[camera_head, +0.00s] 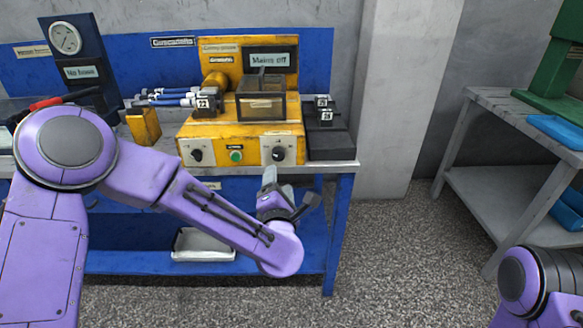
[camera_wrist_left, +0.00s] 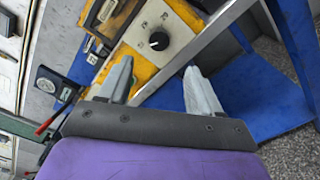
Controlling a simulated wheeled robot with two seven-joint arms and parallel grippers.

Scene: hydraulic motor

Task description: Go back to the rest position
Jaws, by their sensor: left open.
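My left gripper (camera_head: 276,184) is in front of the blue workbench's front edge, just below the right knob of the yellow control box. In the left wrist view its two grey fingers (camera_wrist_left: 161,82) stand wide apart with nothing between them. The yellow control box (camera_head: 215,140) sits on the bench, with a dark knob (camera_head: 278,154) close above the fingertips; the knob also shows in the left wrist view (camera_wrist_left: 158,41). Of my right arm only a purple part shows at the lower right corner; its gripper is out of view.
The blue workbench (camera_head: 341,215) holds a gauge panel (camera_head: 77,55), a red-handled tool (camera_head: 55,101) and black blocks (camera_head: 328,143). A white tray (camera_head: 203,245) lies on its lower shelf. A grey table (camera_head: 487,98) stands at the right. The floor between (camera_head: 400,240) is clear.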

